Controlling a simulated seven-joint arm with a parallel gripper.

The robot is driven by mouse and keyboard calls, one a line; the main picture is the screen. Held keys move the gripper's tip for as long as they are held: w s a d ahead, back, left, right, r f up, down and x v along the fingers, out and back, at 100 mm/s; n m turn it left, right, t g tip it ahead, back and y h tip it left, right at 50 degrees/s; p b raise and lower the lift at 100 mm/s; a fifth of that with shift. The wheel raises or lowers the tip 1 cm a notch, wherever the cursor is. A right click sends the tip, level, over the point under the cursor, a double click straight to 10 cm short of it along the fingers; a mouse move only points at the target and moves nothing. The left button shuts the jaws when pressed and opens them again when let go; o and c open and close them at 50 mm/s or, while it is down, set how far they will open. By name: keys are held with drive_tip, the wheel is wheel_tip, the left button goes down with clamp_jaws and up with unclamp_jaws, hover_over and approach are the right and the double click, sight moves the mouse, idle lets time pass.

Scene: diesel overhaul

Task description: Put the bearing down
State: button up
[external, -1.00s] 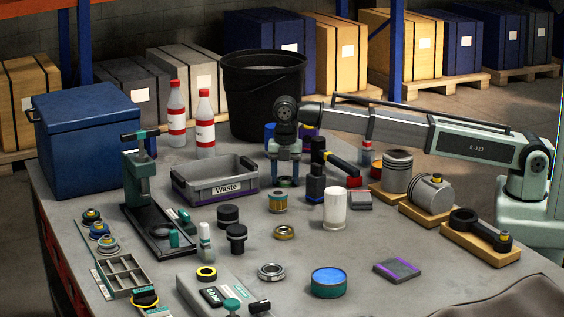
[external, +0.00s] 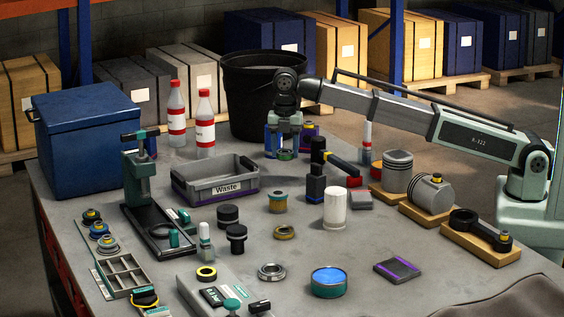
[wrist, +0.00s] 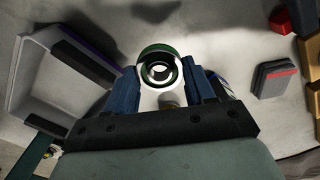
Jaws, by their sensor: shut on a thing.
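The bearing is a ring with a green outer band (external: 286,155), held low between the fingertips of my gripper (external: 285,146) above the back middle of the table. In the wrist view the green-edged bearing (wrist: 158,51) sits between the two blue fingers of my gripper (wrist: 163,80), its bore facing the camera. My gripper is shut on it. The bearing appears clear of the tabletop, but its exact height is hard to tell. Another metal ring bearing (external: 272,271) lies on the front part of the table.
The grey Waste bin (external: 216,193) stands left of my gripper. A black bucket (external: 262,105) is behind. Pistons on wooden blocks (external: 433,194) line the right side.

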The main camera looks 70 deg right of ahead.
drive_tip(key=shift+a+r, duration=0.15)
drive_tip(key=shift+r, duration=0.3)
drive_tip(key=w+a+r, duration=0.1)
drive_tip(key=w+a, duration=0.3)
drive_tip(key=w, duration=0.4)
drive_tip(key=w+a, duration=0.4)
drive_tip(key=w, duration=0.4)
drive_tip(key=shift+w+d+f, duration=0.1)
drive_tip(key=shift+d+f, duration=0.05)
drive_tip(key=shift+f, duration=2.25)
drive_tip(key=shift+d+f, duration=0.1)
drive_tip(key=shift+f, duration=2.3)
drive_tip(key=shift+f, duration=0.15)
drive_tip(key=o, duration=1.2)
drive_tip(key=shift+c, duration=0.2)
wheel_tip(320, 180, up, 12)
